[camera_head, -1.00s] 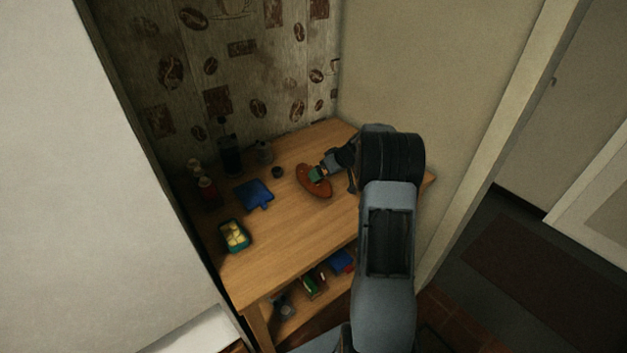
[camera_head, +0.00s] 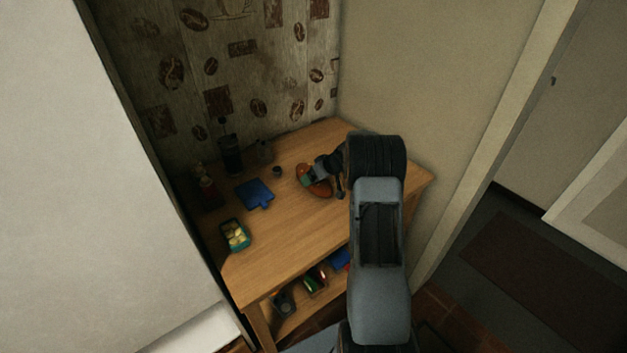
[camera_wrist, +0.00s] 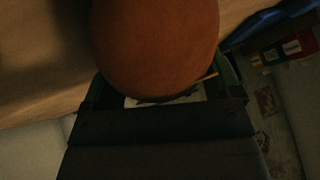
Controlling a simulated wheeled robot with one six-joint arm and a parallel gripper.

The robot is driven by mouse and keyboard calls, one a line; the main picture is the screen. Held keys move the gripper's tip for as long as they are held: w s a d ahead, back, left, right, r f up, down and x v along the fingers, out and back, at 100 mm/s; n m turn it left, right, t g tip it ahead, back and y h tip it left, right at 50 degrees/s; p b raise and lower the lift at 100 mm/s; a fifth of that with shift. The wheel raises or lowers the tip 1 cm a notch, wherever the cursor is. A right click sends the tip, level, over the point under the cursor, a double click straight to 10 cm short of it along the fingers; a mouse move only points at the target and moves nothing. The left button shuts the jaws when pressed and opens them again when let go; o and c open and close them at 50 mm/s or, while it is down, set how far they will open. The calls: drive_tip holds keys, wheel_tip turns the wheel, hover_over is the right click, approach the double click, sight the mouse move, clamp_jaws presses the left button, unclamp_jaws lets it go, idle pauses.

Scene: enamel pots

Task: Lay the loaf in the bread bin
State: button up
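The loaf (camera_head: 325,190) is a reddish-brown oval lying on the wooden table, partly hidden by my gripper. In the wrist view the loaf (camera_wrist: 155,40) fills the top middle, in front of my palm. My gripper (camera_head: 306,180) is over the loaf with its green fingers. In the wrist view my gripper (camera_wrist: 163,88) has its fingers wide apart, one at each side of the loaf's near end. A narrow gap seems to show by the right finger; contact on the left is unclear. I cannot make out a bread bin for certain.
A blue board (camera_head: 255,194) and a teal box with yellow contents (camera_head: 235,236) lie left on the table (camera_head: 290,235). A dark bottle (camera_head: 230,158) and jars stand at the back. The lower shelf holds several items. Walls close in the back and right.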

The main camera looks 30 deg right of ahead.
drive_tip(key=shift+r, duration=0.15)
drive_tip(key=c, duration=0.7)
